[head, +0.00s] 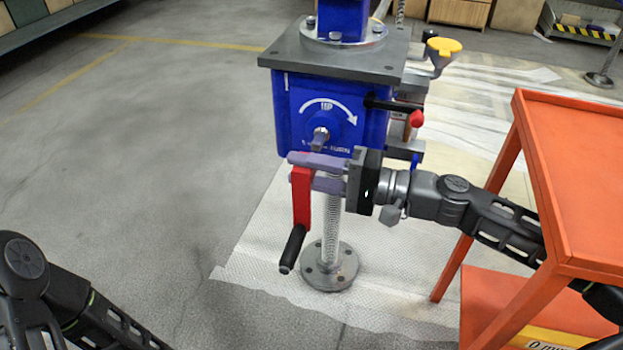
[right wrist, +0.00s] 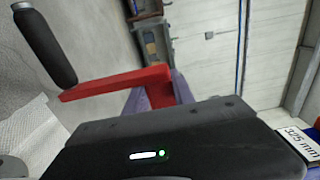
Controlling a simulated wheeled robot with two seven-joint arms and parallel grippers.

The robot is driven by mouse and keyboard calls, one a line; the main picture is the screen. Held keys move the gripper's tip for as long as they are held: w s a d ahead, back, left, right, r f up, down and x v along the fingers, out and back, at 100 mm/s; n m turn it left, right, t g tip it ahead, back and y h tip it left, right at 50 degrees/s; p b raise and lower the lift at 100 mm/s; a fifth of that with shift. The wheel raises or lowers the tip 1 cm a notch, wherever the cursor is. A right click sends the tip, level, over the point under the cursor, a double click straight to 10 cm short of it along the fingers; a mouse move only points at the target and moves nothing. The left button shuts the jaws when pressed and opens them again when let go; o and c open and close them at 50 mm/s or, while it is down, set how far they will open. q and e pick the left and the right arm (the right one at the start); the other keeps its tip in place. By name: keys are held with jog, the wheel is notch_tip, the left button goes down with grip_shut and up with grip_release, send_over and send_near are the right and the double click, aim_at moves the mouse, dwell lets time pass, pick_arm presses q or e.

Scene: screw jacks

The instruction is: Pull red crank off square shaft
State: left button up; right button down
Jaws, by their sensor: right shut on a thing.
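The red crank (head: 302,202) with its black handle (head: 290,249) hangs from my right gripper (head: 300,172), whose fingers are shut on the top end of the crank. In the right wrist view the crank arm (right wrist: 110,85) runs left from the fingers to the black handle (right wrist: 44,45). The square shaft (head: 320,138) sticks out of the front of the blue gearbox (head: 292,110), bare, above and behind the crank. The crank appears apart from the shaft. My left arm shows at the lower left; its gripper is out of view.
An orange cart (head: 575,165) stands at the right, close to my right arm. A threaded screw (head: 334,215) goes down to a round flange (head: 330,268) below the gearbox. A red-knobbed lever (head: 415,118) sticks out at the gearbox's right. The floor at the left is clear.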

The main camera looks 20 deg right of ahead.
jog(key=shift+r, duration=0.1)
jog(key=shift+s+a+p, duration=0.5)
jog(key=shift+s+p, duration=0.15)
jog(key=shift+p, duration=0.05)
jog(key=s+a+p, duration=0.1)
jog(key=s, duration=0.1)
jog(key=s+a+p, duration=0.1)
jog(key=shift+s+a, duration=0.1)
jog(key=shift+s, duration=0.3)
